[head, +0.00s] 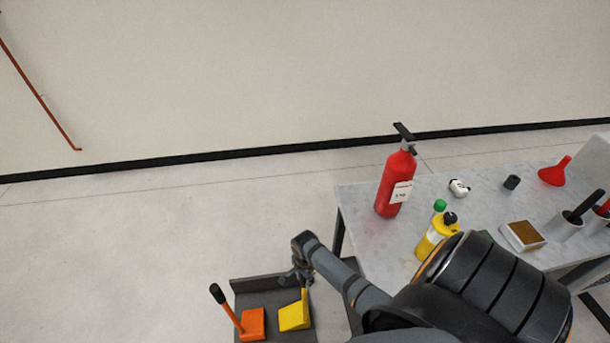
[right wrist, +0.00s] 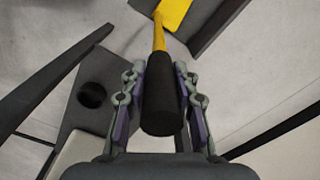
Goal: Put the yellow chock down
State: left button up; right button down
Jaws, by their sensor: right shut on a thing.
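The yellow chock (head: 293,317) is a wedge on a yellow stick with a black grip. In the right wrist view, the black grip (right wrist: 162,95) lies between the fingers, and the yellow body (right wrist: 174,12) is at the top edge. My right gripper (head: 298,282) is shut on this handle. In the head view the wedge appears over the right half of a dark grey tray (head: 258,285). I cannot tell whether it touches the tray floor. My left gripper is not in view.
An orange chock (head: 253,323) with a black-tipped handle (head: 217,294) sits at the tray's left. A grey table (head: 345,203) on the right holds a red extinguisher (head: 395,184), a yellow bottle (head: 432,240), a red funnel (head: 554,172) and other items. Floor left of the tray is clear.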

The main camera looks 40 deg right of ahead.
jog(key=shift+w, duration=0.15)
jog(key=c, duration=1)
grip_release()
jog(key=shift+s, duration=0.25)
notch_tip(320, 180, up, 11)
jog(key=p, duration=0.2)
jog(key=shift+r+p, duration=0.15)
jog(key=shift+p, duration=0.2)
jog(key=shift+s+r, duration=0.1)
jog(key=shift+r, duration=0.25)
